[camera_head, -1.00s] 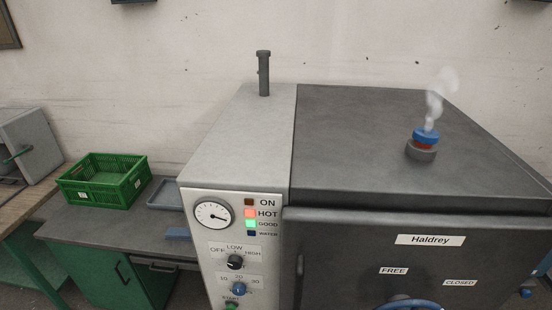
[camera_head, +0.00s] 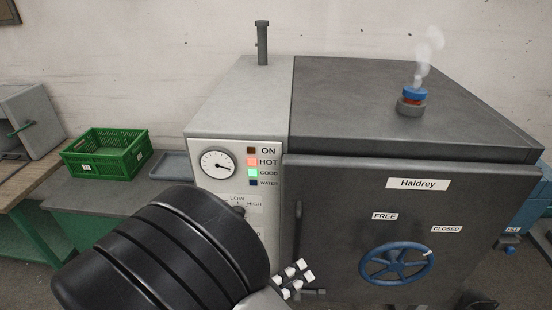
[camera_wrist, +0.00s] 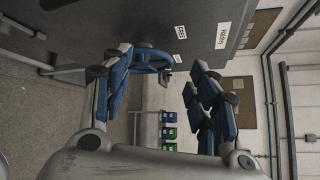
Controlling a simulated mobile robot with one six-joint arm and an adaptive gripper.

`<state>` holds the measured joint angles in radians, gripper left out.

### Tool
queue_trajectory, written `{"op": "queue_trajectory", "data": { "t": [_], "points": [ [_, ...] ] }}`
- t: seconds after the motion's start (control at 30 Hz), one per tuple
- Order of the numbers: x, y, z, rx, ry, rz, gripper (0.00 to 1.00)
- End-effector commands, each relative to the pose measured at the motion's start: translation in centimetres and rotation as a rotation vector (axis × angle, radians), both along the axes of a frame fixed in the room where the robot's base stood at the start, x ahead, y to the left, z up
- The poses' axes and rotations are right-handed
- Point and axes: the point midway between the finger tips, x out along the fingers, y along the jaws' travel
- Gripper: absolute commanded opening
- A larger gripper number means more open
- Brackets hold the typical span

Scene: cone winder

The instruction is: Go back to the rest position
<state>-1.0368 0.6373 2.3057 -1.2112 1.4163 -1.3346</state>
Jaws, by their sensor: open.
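My gripper (camera_wrist: 165,80) is open and empty in the wrist view, its two blue-padded fingers wide apart. A dark machine (camera_head: 400,90) labelled Haldrey fills the right of the head view, its front door shut. The blue handwheel (camera_head: 396,264) is on that door, below the FREE and CLOSED labels. In the wrist view the handwheel (camera_wrist: 152,58) shows partly behind the left finger. My black arm covers the lower part of the control panel in the head view; my gripper's fingers are not clear there.
The light grey panel (camera_head: 262,215) has a round gauge (camera_head: 218,164), with the HOT and GOOD lamps lit. Steam rises from a blue-and-red valve (camera_head: 411,100) on top. A green crate (camera_head: 105,165) and grey tray (camera_head: 173,166) stand on the left bench. Open floor shows in the wrist view.

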Motion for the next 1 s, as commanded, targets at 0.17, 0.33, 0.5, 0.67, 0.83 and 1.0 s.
{"op": "queue_trajectory", "data": {
  "t": [0.17, 0.33, 0.5, 0.67, 0.83, 1.0],
  "points": [
    [-2.9, -7.7, 0.1, 0.441, -0.257, -0.494, 0.54],
    [-6.9, -11.7, -0.6, 0.816, -0.570, -0.972, 0.54],
    [-10.3, -12.9, -1.6, 1.148, -0.933, -1.449, 0.54],
    [-12.0, -12.4, -1.8, 1.427, -1.303, -1.890, 0.54],
    [-12.3, -11.7, -1.0, -1.548, 1.523, 2.127, 0.54],
    [-12.2, -11.3, 0.0, -1.381, 1.397, 1.935, 0.54]
  ]
}}
